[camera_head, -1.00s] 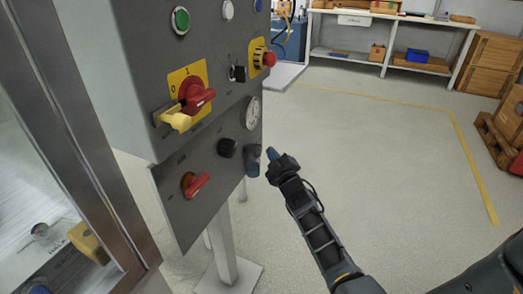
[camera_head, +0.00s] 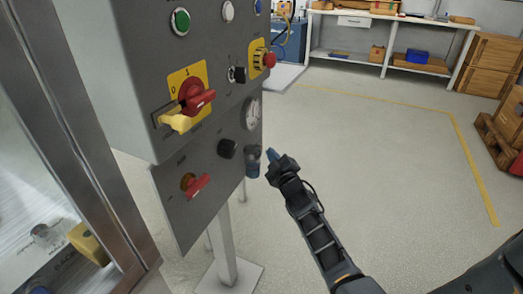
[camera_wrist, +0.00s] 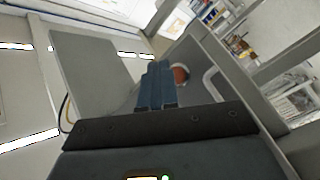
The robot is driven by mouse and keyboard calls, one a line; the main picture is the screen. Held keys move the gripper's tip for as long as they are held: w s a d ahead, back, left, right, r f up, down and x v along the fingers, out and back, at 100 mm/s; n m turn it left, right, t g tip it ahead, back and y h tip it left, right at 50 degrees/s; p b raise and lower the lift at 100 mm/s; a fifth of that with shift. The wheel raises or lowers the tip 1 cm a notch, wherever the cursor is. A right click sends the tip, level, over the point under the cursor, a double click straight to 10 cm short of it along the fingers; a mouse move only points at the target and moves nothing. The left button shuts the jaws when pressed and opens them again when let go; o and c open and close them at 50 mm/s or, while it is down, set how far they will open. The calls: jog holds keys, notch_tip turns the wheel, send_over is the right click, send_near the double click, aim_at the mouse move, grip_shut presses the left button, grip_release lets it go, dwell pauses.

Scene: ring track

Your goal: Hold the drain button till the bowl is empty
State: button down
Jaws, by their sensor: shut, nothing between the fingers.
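A small dark bowl (camera_head: 252,163) with a bluish lower part hangs at the lower right edge of the grey control panel (camera_head: 215,125), below a round gauge (camera_head: 253,113). How much liquid it holds is too small to tell. I cannot make out a drain button on it. My gripper (camera_head: 271,154) is shut and empty, with its blue fingertips just to the right of the bowl; a narrow gap seems to show between them. In the wrist view the shut blue fingers (camera_wrist: 155,84) point ahead, beside a round orange-red part (camera_wrist: 181,74).
The panel also carries a red emergency stop (camera_head: 266,58), a red-and-yellow switch (camera_head: 195,95), a black knob (camera_head: 227,149) and a lower red handle (camera_head: 196,185). A support post (camera_head: 222,245) stands below.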

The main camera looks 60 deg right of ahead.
jog(key=shift+w+b, duration=0.2)
jog(key=shift+b, duration=0.1)
dwell(0.5)
jog(key=shift+w, duration=0.25)
jog(key=shift+w+a+r+b, duration=0.1)
jog(key=shift+w+a+b, duration=0.15)
jog(key=shift+w+b, duration=0.55)
dwell(0.6)
jog(key=shift+w+r, duration=0.15)
jog(key=shift+r, duration=0.15)
dwell(2.7)
jog(key=shift+s+a+f+p, duration=0.15)
jog(key=shift+s+a+p, duration=0.1)
jog(key=shift+s, duration=0.15)
jog(key=shift+s+a+f+p, duration=0.1)
jog(key=shift+s+a+p, duration=0.1)
jog(key=shift+s, duration=0.2)
jog(key=shift+f, duration=0.1)
